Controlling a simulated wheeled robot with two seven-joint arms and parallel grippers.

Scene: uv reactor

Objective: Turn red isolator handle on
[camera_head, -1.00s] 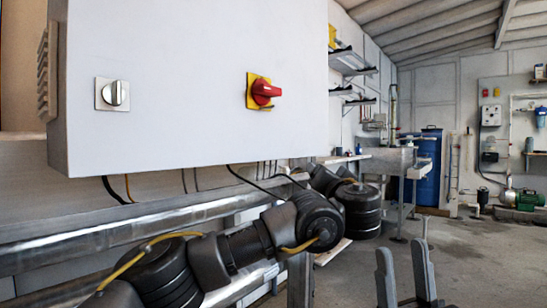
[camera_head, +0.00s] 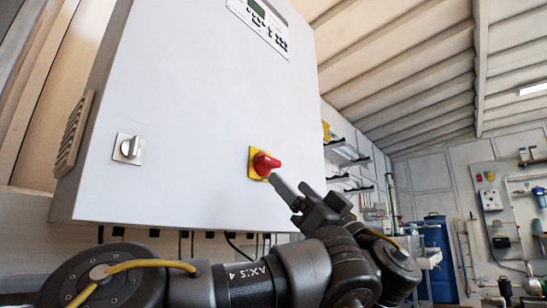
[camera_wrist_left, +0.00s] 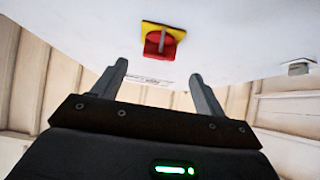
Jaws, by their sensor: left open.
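The red isolator handle (camera_head: 264,164) sits on a yellow square plate (camera_head: 252,161) on the front of a light grey cabinet (camera_head: 200,110). In the left wrist view the handle (camera_wrist_left: 160,43) shows just beyond and between the fingertips, with the plate (camera_wrist_left: 172,29) behind it. My left gripper (camera_head: 289,184) is open and empty, just below and right of the handle in the head view. Its two fingers also show in the left wrist view (camera_wrist_left: 158,68), spread on either side of the handle's line. I cannot tell whether a finger touches the handle. My right gripper is not in view.
A grey rotary switch (camera_head: 129,148) is on the cabinet's left part, and a control panel (camera_head: 259,23) with a screen is above. Cables hang under the cabinet. Shelves (camera_head: 347,152) and a blue tank (camera_head: 438,258) stand farther back on the right.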

